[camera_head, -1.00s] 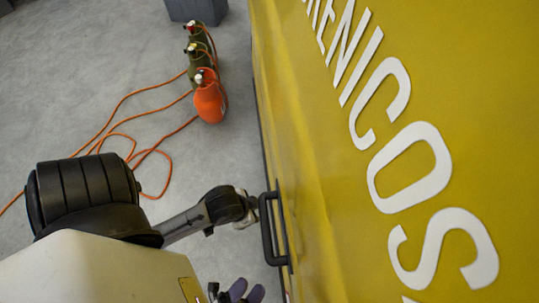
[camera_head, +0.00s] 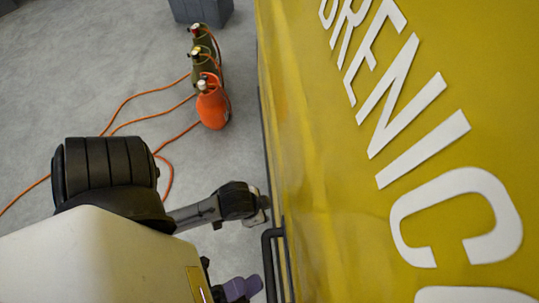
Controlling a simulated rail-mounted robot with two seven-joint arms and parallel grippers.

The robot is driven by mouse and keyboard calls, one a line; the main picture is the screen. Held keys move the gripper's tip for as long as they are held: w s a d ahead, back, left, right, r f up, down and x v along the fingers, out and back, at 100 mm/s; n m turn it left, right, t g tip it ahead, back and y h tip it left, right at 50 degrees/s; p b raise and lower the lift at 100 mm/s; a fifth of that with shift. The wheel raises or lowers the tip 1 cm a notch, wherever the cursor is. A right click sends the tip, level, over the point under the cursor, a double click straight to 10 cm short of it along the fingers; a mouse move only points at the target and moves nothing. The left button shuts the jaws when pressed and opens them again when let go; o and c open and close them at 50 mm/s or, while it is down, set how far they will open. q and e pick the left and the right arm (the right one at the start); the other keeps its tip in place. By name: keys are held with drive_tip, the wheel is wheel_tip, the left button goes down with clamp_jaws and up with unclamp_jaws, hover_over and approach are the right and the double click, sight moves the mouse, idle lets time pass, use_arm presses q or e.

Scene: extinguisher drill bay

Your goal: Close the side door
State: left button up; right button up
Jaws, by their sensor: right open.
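The side door (camera_head: 350,230) is a large yellow panel with white letters. It fills the right half of the view, and its edge runs steeply down the middle. A black bar handle (camera_head: 268,265) stands out from this edge near the bottom. A dark jointed link of mine ends close to the door edge, just above the handle. I cannot make out my left gripper.
An orange extinguisher (camera_head: 212,106) and two dark green ones (camera_head: 202,68) stand in a row on the grey floor, left of the door. Orange hoses (camera_head: 135,120) trail across the floor. A dark grey box (camera_head: 201,11) is at the top.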

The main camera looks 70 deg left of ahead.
sight(265, 273)
drive_tip(key=shift+p+x, duration=0.75)
drive_tip(key=shift+x, duration=2.85)
clamp_jaws()
